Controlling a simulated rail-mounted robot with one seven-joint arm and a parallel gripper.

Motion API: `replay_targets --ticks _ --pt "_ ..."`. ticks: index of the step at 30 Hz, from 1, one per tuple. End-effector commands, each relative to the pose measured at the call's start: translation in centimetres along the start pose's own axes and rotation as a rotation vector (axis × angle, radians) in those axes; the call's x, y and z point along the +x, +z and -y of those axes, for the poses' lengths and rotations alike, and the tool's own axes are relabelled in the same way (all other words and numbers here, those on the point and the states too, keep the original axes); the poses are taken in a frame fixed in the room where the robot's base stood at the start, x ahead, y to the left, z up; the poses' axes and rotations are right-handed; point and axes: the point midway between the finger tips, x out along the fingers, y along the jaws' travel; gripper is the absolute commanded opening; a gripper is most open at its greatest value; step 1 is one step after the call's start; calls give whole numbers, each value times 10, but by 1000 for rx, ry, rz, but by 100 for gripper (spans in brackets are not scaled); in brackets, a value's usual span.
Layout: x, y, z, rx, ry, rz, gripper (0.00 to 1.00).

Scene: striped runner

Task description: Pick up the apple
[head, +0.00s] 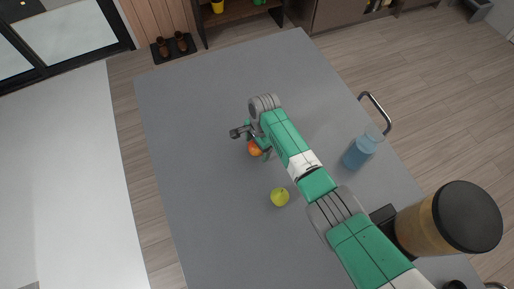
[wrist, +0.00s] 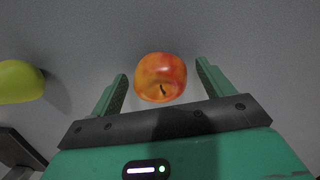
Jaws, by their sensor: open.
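The red-orange apple (head: 254,149) lies on the grey table top, partly hidden by my arm in the head view. In the wrist view the apple (wrist: 161,77) sits between and slightly beyond the two green fingers, with its stem end facing the camera. My gripper (wrist: 162,82) is open, with a gap showing between the apple and each finger. In the head view my gripper (head: 257,143) is at the apple, its fingers mostly hidden by the arm.
A yellow-green fruit (head: 280,197) lies nearer on the table and shows at the left of the wrist view (wrist: 18,82). The table's left half is clear.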

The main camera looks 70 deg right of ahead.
Motion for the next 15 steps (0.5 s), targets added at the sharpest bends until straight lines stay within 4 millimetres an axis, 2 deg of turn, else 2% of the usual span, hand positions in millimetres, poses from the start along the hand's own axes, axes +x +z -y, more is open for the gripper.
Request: replay_targets --ticks 3,4,11,15 --pt "-1 0 0 0 -1 0 80" --pt "-1 0 0 0 -1 0 76" --pt "-1 0 0 0 -1 0 31" --pt "-1 0 0 -1 -1 0 28"
